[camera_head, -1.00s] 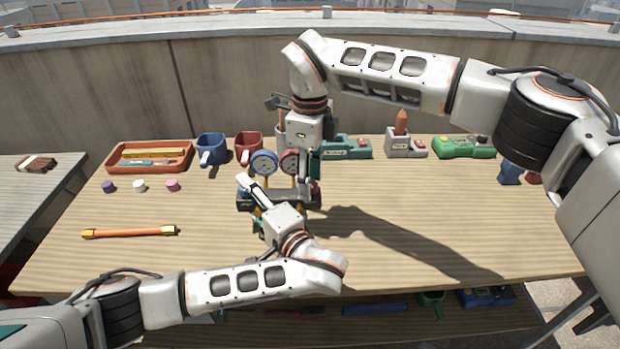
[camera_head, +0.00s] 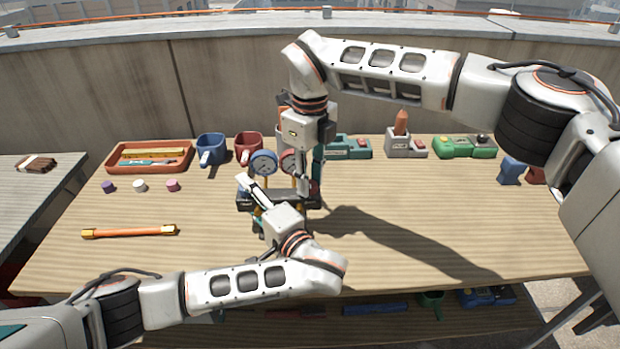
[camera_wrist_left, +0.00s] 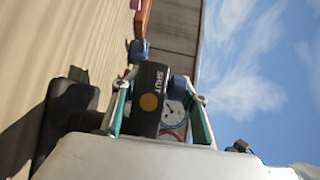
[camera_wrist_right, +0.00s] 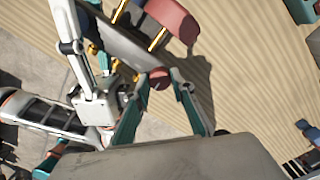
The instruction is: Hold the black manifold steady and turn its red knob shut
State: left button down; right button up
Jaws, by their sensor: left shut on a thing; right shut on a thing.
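The black manifold (camera_head: 283,201) stands on the workbench, with a blue gauge (camera_head: 263,162) and a red gauge (camera_head: 289,161) above it. My left gripper (camera_head: 256,203) is shut on the manifold's left end. In the left wrist view the manifold's end (camera_wrist_left: 149,97), with a "SHUT" label and an orange dot, sits between the fingers. My right gripper (camera_head: 312,185) points down at the manifold's right end. In the right wrist view the red knob (camera_wrist_right: 159,77) is between its fingertips, and the fingers are shut on it. The knob is mostly hidden in the head view.
An orange tray (camera_head: 150,157), a blue mug (camera_head: 211,147) and a red mug (camera_head: 247,147) stand at the back left. An orange bar (camera_head: 130,232) lies front left. Green devices (camera_head: 464,146) stand back right. The bench's right middle is clear.

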jog(key=shift+m, duration=0.5)
jog(key=o, duration=1.1)
notch_tip(320, 180, up, 12)
pick_arm(q)
jog(key=c, duration=0.6)
grip_release()
jog(key=shift+c, duration=0.2)
